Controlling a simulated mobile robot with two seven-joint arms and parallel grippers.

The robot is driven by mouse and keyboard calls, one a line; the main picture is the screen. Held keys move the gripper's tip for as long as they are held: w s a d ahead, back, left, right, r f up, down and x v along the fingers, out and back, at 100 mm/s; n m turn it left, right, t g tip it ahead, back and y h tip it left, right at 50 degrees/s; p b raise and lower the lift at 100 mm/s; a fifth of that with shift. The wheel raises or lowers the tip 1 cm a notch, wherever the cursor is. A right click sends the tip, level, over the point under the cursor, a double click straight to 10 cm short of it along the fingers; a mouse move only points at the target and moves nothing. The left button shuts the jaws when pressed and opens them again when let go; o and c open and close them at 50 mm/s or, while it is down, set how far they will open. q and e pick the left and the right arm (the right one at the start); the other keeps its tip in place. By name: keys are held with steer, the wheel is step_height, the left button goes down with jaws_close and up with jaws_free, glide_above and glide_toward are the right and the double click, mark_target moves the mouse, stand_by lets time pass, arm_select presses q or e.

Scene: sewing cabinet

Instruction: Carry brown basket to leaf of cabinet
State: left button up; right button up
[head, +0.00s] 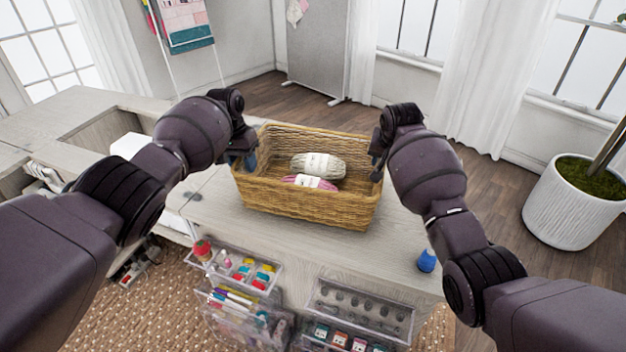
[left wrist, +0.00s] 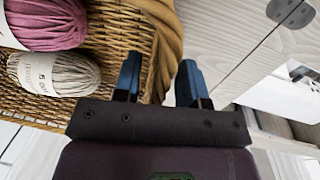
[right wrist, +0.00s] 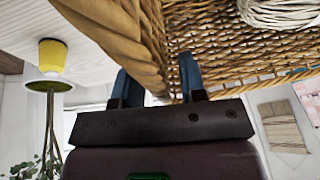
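The brown basket (head: 310,207) is wicker, open-topped and upright over the light wood cabinet top (head: 255,235). It holds a grey yarn ball (head: 318,165) and a pink one (head: 310,182). My left gripper (left wrist: 158,80) is at the basket's left rim, one finger inside the wall and one outside, shut on it. My right gripper (right wrist: 157,85) likewise has the right rim between its fingers, shut on it. The basket shows in the left wrist view (left wrist: 110,40) and the right wrist view (right wrist: 205,40). Whether its bottom touches the wood cannot be told.
Clear organizers (head: 360,308) with sewing supplies hang along the cabinet's near side. A blue item (head: 427,261) sits at the right edge. A potted plant (head: 568,205) stands on the floor at right.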

arm_select(q)
jaws_close()
arm_select(e)
jaws_close()
arm_select(q)
steer(key=shift+r, duration=0.1)
arm_select(e)
steer(key=shift+r, duration=0.1)
